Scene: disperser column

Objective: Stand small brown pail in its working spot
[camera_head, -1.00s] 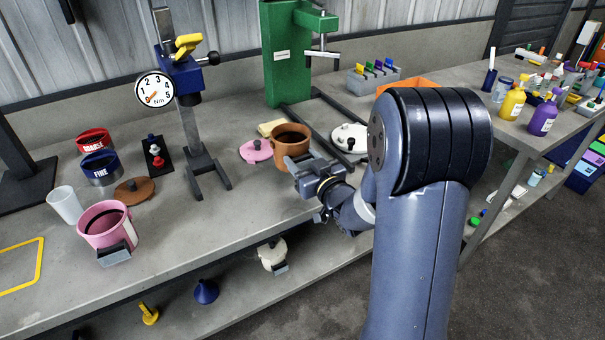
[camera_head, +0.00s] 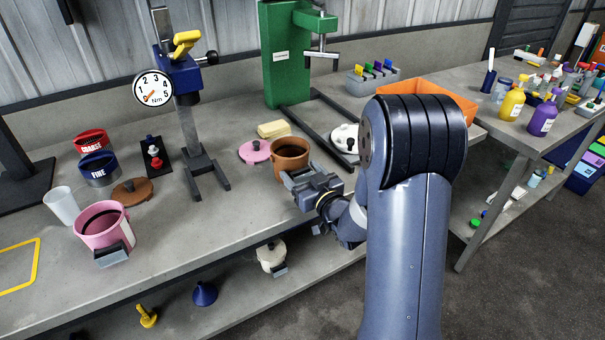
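The small brown pail (camera_head: 291,157) is upright at the bench's middle, its dark mouth facing up. My gripper (camera_head: 300,180) is at its near right side and appears closed on the pail's handle, though the fingertips are partly hidden. I cannot tell whether the pail touches the bench. A green stand (camera_head: 284,65) with a dark forked base (camera_head: 318,120) stands behind it. A blue stand (camera_head: 182,78) with a torque dial and forked foot (camera_head: 208,172) is to the left. A yellow outline (camera_head: 36,262) marks the bench at far left.
A pink pail (camera_head: 105,228), white cup (camera_head: 62,206), brown lid (camera_head: 132,192) and COARSE (camera_head: 91,142) and FINE (camera_head: 99,168) rings stand left. An orange tray (camera_head: 430,97) is right.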

